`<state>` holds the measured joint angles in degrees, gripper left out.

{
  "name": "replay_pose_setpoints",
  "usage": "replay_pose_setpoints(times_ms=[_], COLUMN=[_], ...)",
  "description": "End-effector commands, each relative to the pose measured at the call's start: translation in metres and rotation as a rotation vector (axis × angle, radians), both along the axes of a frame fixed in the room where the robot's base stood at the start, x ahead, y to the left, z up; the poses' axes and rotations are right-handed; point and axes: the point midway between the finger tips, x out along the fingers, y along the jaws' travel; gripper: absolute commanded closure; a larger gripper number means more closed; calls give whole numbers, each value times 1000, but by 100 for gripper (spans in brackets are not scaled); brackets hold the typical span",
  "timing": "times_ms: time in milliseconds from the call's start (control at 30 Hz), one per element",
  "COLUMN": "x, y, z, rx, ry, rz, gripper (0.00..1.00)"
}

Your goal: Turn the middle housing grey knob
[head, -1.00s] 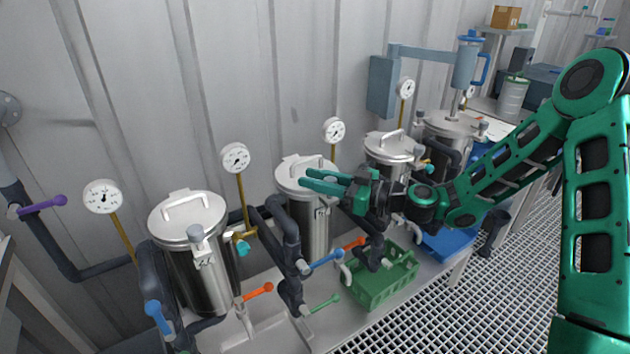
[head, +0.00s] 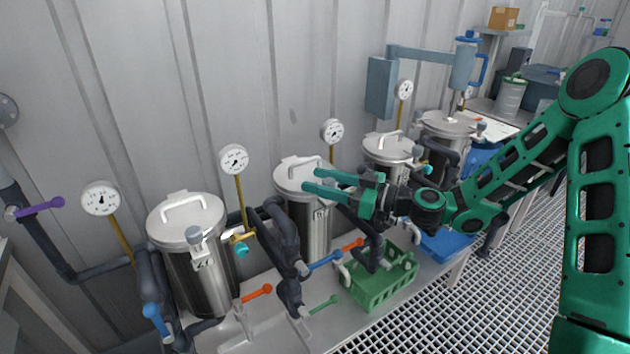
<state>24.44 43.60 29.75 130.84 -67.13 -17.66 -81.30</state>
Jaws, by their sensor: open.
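The middle housing (head: 313,235) is a steel vessel with a lid and a top handle, standing behind my gripper. My gripper (head: 309,180) is open, its two green fingers pointing left across the front of the lid. The fingers cover the front of the lid, where the grey knob would show, so I cannot make the knob out clearly. I cannot tell whether the fingers touch it.
More steel housings (head: 388,150) stand behind to the right. Dark pipes (head: 287,245), a blue lever (head: 325,260) and an orange lever (head: 257,293) crowd the front. A green crate (head: 385,283) sits below my gripper. A white gauge (head: 332,132) rises behind the middle housing.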

Motion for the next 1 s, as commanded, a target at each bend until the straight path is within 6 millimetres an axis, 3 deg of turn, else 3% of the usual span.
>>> replay_pose_setpoints(times_ms=[300,500,1000], x=[-21,-31,-36], y=[-56,-78,-83], z=[-1,-1,-2], rx=[-2,-1,-9], ry=[1,-1,4], rz=[-5,-3,3], gripper=[55,55,55])
